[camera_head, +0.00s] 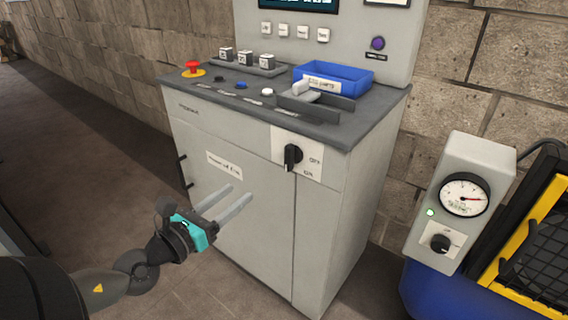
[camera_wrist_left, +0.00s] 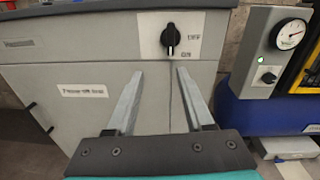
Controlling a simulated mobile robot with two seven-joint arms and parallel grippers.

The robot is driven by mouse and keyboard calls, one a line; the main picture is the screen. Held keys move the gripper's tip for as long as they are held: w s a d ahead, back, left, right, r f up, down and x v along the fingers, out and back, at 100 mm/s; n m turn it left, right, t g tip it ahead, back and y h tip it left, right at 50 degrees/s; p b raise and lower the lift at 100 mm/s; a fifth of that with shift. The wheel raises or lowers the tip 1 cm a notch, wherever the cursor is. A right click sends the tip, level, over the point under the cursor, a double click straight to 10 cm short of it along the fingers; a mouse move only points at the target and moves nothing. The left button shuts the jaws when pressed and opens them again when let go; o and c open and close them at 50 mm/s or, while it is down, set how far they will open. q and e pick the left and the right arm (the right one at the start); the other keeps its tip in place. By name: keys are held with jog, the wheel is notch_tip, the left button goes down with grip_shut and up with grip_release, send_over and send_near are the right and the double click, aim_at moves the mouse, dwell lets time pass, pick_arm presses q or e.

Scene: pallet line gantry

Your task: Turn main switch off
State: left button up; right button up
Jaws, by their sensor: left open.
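The main switch is a black rotary knob (camera_head: 292,156) on a white plate with OFF and ON marks, on the front of the grey cabinet (camera_head: 250,200). Its handle stands close to vertical, the lower end toward the ON mark. It also shows in the left wrist view as a knob (camera_wrist_left: 171,39), beyond and between the fingertips. My left gripper (camera_head: 238,197) is open and empty, below and left of the knob and apart from it. In the left wrist view its two fingers (camera_wrist_left: 158,75) point toward the plate. My right gripper is not in view.
At right stand a gauge box (camera_head: 460,195) and a blue tank (camera_head: 440,300). Free floor lies left of the cabinet.

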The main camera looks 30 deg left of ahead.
pick_arm(q)
jog(key=d+r+m+h, duration=0.1)
jog(key=d+r, duration=0.1)
jog(key=p, duration=0.2)
send_near(286, 158)
jog(key=shift+w, duration=1)
jog(key=w, duration=0.6)
jog(key=shift+w+d, duration=0.25)
jog(key=shift+d, duration=0.15)
jog(key=shift+w+f, duration=0.1)
jog(key=shift+w, duration=0.35)
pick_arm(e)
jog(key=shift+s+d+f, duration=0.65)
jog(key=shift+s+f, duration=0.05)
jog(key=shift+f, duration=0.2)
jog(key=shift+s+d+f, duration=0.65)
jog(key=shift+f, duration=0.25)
pick_arm(q)
grip_shut()
